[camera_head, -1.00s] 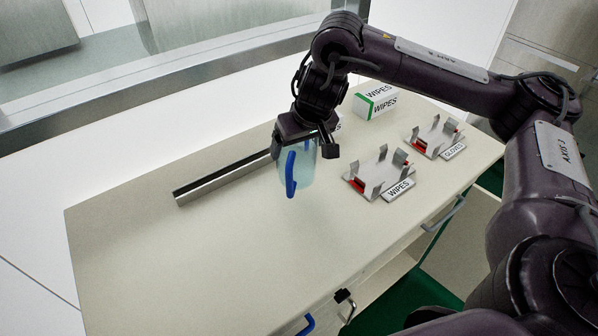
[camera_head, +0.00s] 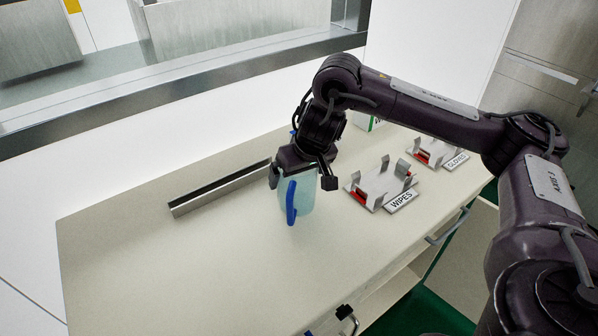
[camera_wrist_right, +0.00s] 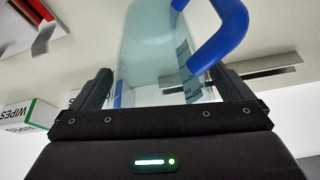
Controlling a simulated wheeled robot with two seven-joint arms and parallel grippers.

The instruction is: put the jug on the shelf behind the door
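The jug is a translucent pale-teal container (camera_head: 306,200) with a blue handle, in the middle of the head view over the counter. My right gripper (camera_head: 302,172) is shut on its upper part from above. In the right wrist view the jug (camera_wrist_right: 150,65) sits between the two dark fingers, its blue handle toward the right. The jug looks upright. I cannot tell whether its base touches the counter.
A metal rail (camera_head: 220,188) lies left of the jug. A WIPES holder (camera_head: 382,187) and a GLOVES holder (camera_head: 435,153) stand to its right. A WIPES box is mostly hidden behind my arm; it shows in the wrist view (camera_wrist_right: 28,116). The counter's front left (camera_head: 170,270) is clear.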

